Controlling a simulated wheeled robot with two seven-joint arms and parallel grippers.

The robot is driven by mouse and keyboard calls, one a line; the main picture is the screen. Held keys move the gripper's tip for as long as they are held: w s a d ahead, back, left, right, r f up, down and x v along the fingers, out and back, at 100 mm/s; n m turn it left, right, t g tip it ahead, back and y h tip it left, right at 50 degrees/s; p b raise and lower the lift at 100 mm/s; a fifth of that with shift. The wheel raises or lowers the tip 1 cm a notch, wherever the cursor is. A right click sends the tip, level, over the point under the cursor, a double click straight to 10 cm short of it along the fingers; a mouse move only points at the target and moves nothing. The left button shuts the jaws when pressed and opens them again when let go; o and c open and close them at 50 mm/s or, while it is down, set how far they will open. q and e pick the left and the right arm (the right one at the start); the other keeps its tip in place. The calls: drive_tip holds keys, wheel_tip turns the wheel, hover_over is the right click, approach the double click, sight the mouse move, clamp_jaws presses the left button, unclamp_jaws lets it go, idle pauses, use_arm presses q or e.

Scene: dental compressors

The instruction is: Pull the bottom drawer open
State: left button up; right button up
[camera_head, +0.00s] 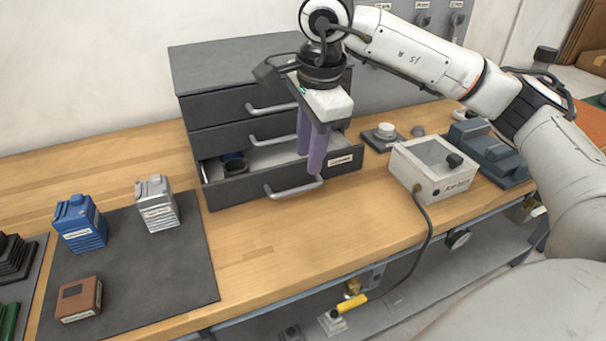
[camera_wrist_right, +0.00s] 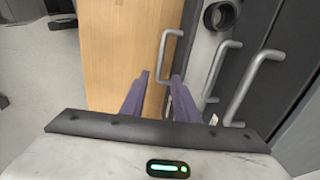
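The dark grey drawer cabinet (camera_head: 225,68) stands on the wooden bench against the wall. Its bottom drawer (camera_head: 240,192) is partly pulled out, with a black ring-shaped part (camera_head: 236,167) and something blue inside. The bottom drawer's silver bar handle (camera_head: 292,191) is on its front; it also shows in the right wrist view (camera_wrist_right: 163,58). My right gripper (camera_head: 312,166) points down with its purple fingers at the handle's right end. In the wrist view the fingers (camera_wrist_right: 162,78) are apart, with the handle's near end between them; contact is unclear. My left gripper is out of view.
The two upper drawers (camera_head: 235,103) are shut. A white box with a cable (camera_head: 433,172) stands right of the drawer. A dark mat (camera_head: 180,270) with blue, grey and brown blocks lies at left. Bench before the drawer is clear.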

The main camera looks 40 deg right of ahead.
sight(305, 186)
drive_tip(key=f, duration=0.2)
drive_tip(key=w+f, duration=0.1)
drive_tip(key=f, duration=0.4)
drive_tip(key=shift+w+d+f, duration=0.1)
drive_tip(key=shift+w+f, duration=0.1)
drive_tip(key=shift+f, duration=0.05)
clamp_jaws()
